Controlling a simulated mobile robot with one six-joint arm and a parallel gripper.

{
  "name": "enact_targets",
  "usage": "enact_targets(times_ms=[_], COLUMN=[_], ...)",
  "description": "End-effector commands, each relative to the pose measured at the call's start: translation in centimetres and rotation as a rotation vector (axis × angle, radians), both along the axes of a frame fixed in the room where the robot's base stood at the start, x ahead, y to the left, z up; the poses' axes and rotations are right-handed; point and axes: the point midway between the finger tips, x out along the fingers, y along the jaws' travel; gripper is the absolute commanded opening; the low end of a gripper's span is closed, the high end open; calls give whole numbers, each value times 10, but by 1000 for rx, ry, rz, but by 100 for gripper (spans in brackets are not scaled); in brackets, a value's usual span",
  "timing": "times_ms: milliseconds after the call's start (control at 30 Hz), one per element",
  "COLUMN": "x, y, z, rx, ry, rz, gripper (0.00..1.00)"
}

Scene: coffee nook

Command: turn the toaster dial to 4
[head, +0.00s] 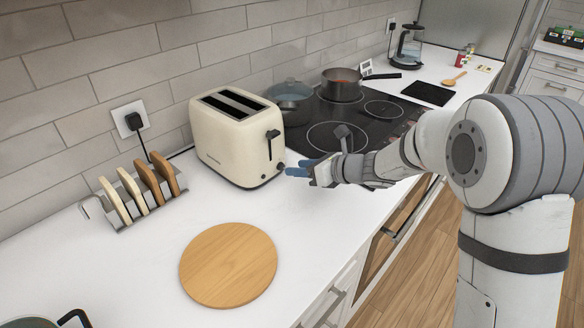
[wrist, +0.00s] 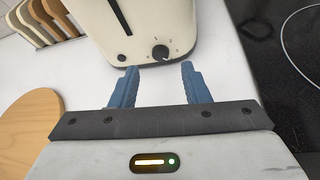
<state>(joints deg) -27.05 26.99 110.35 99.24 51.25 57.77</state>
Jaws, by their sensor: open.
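The cream toaster (head: 232,137) stands on the white counter against the tiled wall, with two slots on top and a dark lever on its end face. Its black dial (head: 280,167) is low on that face. In the wrist view the dial (wrist: 160,52) has small marks around it, too small to read for certain. My gripper (head: 290,171) is open and empty, just in front of the dial. In the wrist view its two blue fingertips (wrist: 159,66) point at the toaster's face, one on each side of the dial and slightly short of it.
A toast rack (head: 122,222) with several bread slices stands left of the toaster. A round wooden board (head: 228,265) lies in front. The black cooktop (head: 338,137), with a saucepan (head: 341,85) and another pot (head: 291,100), is to the right. The counter between board and toaster is clear.

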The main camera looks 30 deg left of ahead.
Motion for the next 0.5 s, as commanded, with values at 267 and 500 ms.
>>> enact_targets(times_ms=[267, 500], x=[4, 5], y=[32, 36], z=[-13, -15], rx=[-1, -1], ry=[-1, -3], rz=[2, 0], gripper=[42, 42])
